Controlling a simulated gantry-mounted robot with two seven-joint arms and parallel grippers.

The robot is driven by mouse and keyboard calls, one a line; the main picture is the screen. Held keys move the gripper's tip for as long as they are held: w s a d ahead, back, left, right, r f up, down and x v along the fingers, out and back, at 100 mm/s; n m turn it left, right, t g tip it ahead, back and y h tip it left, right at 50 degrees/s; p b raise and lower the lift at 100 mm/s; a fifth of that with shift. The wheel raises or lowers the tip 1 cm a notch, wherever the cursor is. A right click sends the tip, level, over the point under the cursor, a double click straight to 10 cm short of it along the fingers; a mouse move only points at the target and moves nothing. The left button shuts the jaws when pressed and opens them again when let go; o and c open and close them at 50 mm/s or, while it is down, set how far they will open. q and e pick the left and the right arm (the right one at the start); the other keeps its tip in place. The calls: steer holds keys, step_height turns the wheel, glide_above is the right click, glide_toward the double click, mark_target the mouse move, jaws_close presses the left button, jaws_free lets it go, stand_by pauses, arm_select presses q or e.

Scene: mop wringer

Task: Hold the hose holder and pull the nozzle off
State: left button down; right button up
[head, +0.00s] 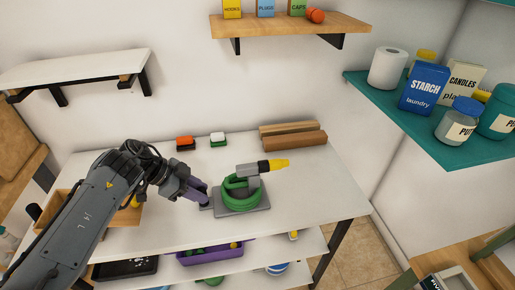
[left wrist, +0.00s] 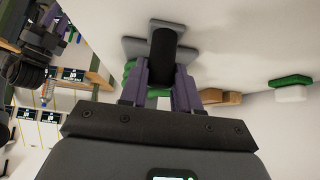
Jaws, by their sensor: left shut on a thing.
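The hose holder (head: 262,204) is a grey plate with an upright grey part, standing on the white table. A green hose (head: 237,201) is coiled around it. The nozzle (head: 275,163), with a yellow tip and black collar, sits at the top and points right. My left gripper (head: 204,196) is at the holder's left side, its purple fingers shut on a black grip (left wrist: 163,58) of the holder. In the left wrist view, the grip lies between the fingers, with grey parts beyond and green hose partly hidden behind. My right gripper is not in view.
The white table (head: 315,195) has free room right of the holder. A purple tray (head: 210,257) is on the shelf below. A teal shelf (head: 435,135) with containers stands at right.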

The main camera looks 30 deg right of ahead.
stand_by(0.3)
arm_select(q)
steer(key=c, duration=0.7)
jaws_free()
steer(key=shift+c, duration=0.2)
